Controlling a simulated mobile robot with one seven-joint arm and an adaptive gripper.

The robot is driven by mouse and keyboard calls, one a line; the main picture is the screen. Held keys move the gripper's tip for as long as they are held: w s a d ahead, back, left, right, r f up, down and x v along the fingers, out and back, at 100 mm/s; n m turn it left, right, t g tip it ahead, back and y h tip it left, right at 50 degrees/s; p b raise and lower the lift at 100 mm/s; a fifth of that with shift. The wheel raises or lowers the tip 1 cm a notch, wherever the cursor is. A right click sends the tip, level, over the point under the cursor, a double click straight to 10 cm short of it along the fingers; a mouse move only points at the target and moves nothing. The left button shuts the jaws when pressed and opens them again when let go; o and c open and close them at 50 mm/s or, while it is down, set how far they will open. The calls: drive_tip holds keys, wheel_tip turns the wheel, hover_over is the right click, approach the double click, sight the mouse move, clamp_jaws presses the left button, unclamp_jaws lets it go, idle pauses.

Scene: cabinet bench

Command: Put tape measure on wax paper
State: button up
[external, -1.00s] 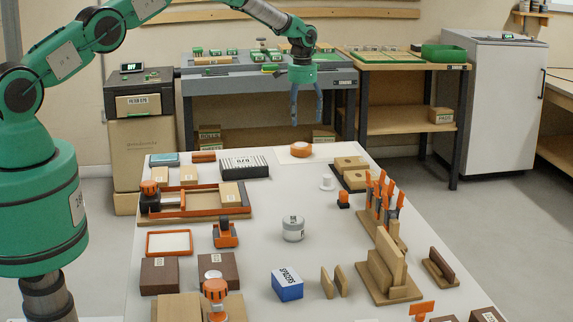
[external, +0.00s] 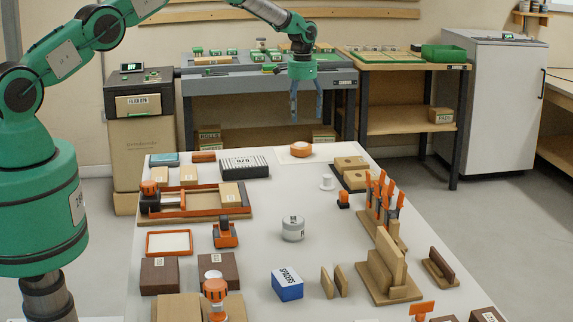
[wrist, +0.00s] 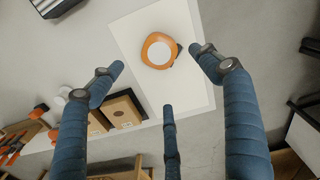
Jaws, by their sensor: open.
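The tape measure (external: 300,149) is a round orange thing with a white top. It lies on a pale sheet, the wax paper (external: 287,158), at the far end of the white table. In the wrist view the tape measure (wrist: 159,50) sits within the outline of the wax paper (wrist: 191,92), with paper showing around it. My gripper (external: 306,118) is open and empty, raised above the tape measure and apart from it. In the wrist view its blue fingers (wrist: 160,66) are spread wide, with the tape measure seen between and beyond them.
A black-and-white striped box (external: 245,166) stands left of the paper. Wooden blocks in a tray (external: 352,173) stand to its right. A grey bench (external: 230,85) stands behind.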

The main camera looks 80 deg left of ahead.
drive_tip(key=shift+r, duration=0.1)
